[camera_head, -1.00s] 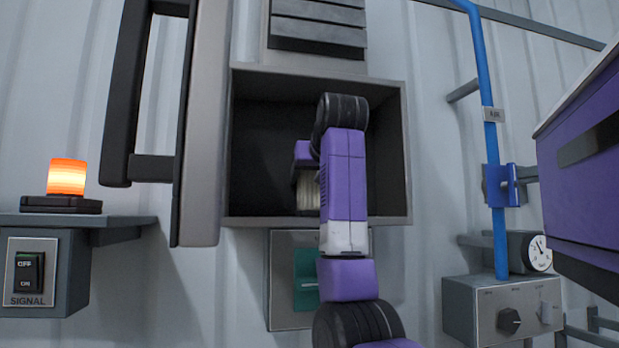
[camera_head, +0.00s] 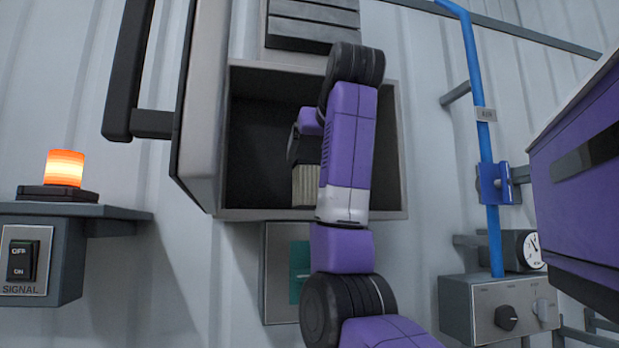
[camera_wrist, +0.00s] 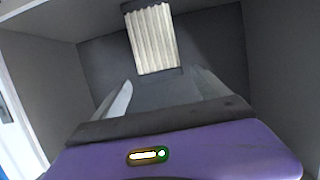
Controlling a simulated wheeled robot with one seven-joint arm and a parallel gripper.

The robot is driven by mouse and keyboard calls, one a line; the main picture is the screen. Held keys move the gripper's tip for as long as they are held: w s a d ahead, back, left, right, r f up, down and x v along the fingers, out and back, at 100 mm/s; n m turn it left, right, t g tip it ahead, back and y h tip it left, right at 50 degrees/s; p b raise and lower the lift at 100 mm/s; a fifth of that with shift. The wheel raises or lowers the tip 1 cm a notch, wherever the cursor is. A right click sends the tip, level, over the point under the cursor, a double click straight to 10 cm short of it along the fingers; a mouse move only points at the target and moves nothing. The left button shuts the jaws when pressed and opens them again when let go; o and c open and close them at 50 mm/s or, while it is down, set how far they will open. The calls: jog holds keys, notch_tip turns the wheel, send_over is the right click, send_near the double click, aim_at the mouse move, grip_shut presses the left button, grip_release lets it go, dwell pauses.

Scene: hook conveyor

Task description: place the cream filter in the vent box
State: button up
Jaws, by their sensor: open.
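The cream filter (camera_wrist: 153,40) is a pleated block standing inside the vent box, ahead of my gripper in the wrist view. In the head view a strip of the filter (camera_head: 306,186) shows just left of my arm, at the box floor. The vent box (camera_head: 222,150) is a grey open-fronted box on the wall with a dark inside. My gripper (camera_wrist: 165,95) is open and empty, its two pale fingers apart, with a gap between them and the filter. In the head view my arm hides the fingers and part of the box.
The box's door with a dark handle (camera_head: 121,85) stands open at the left. A lit orange lamp (camera_head: 64,168) is on a shelf above a signal switch (camera_head: 22,260). A blue pipe (camera_head: 487,155) and a knob box (camera_head: 505,318) are at the right.

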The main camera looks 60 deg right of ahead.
jog(key=shift+s+a+f+b, duration=0.1)
jog(key=shift+s+a+b, duration=0.35)
jog(key=shift+a, duration=0.2)
jog(key=shift+s+a+r+b, duration=0.5)
jog(key=shift+s+a+b, duration=0.1)
jog(key=shift+b, duration=0.35)
